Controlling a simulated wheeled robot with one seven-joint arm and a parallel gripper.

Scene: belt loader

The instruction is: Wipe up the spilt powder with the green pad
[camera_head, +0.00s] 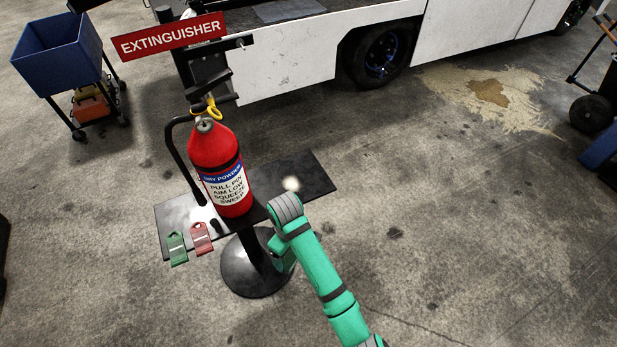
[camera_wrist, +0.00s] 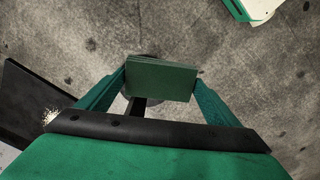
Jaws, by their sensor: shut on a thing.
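The green pad (camera_wrist: 160,80) is a flat block held between the two fingers of my gripper (camera_wrist: 161,84) in the wrist view. A small pale patch of powder (camera_head: 291,183) lies on the right part of the dark shelf (camera_head: 318,180) in the head view. The powder also shows at the left in the wrist view (camera_wrist: 50,115), partly cut off by my wrist. The pad is apart from the powder, out beyond the shelf edge. In the head view my arm hides the fingers and the pad.
A red extinguisher (camera_head: 222,168) stands upright on the shelf, left of the powder. A green tag (camera_head: 177,249) and a red tag (camera_head: 201,239) hang at the front edge. The stand's round base (camera_head: 250,275) is below. A pale stain (camera_head: 490,95) marks the floor.

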